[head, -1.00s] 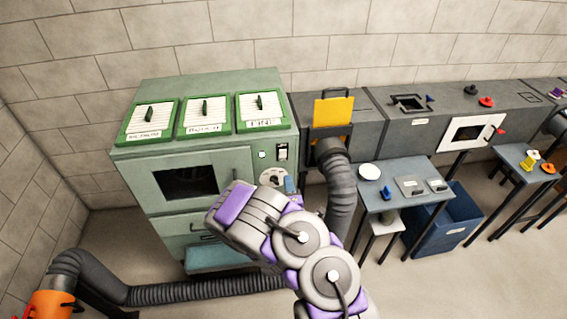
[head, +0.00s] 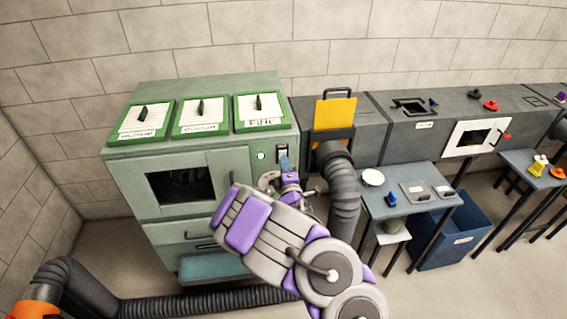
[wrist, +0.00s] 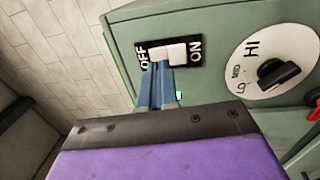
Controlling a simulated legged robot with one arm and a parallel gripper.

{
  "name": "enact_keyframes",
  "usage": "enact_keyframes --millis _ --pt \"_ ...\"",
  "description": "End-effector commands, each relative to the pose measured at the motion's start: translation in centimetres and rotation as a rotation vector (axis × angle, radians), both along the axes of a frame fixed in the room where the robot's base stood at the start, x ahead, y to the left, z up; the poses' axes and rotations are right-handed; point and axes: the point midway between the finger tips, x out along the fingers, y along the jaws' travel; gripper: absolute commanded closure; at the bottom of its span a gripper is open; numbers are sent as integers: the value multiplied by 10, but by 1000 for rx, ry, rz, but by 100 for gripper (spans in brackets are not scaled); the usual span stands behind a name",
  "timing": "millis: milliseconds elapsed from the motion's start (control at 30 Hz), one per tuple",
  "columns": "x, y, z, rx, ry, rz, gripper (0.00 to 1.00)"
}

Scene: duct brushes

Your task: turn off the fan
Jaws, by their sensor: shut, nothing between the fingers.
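The green cabinet (head: 225,150) has a dark window (head: 180,186) on its front, with dim shapes behind it. Its rocker switch (wrist: 170,53) is white on a black plate, marked OFF at the left end and ON at the right in the wrist view. The plate's top shows in the head view (head: 283,149). A small lamp (head: 261,156) glows green beside it. My gripper (wrist: 157,68) is shut and empty, its blue fingertips at the switch's near edge, toward the OFF side. I cannot tell whether they touch it. The fingers hide part of the plate.
A dial (wrist: 275,65) with a black knob, marked HI, sits beside the switch. A dark ribbed hose (head: 343,195) hangs to the right of my arm. A small table (head: 420,205) and a blue bin (head: 455,235) stand further right. Another hose (head: 200,300) lies on the floor.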

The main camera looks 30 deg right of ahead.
Motion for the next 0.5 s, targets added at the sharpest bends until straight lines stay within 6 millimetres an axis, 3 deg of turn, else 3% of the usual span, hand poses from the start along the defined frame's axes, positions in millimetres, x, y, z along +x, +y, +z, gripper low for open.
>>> enact_keyframes --millis 200,500 --pt "15 -4 2 0 -3 1 100" --pt "19 -5 3 0 -1 0 100"
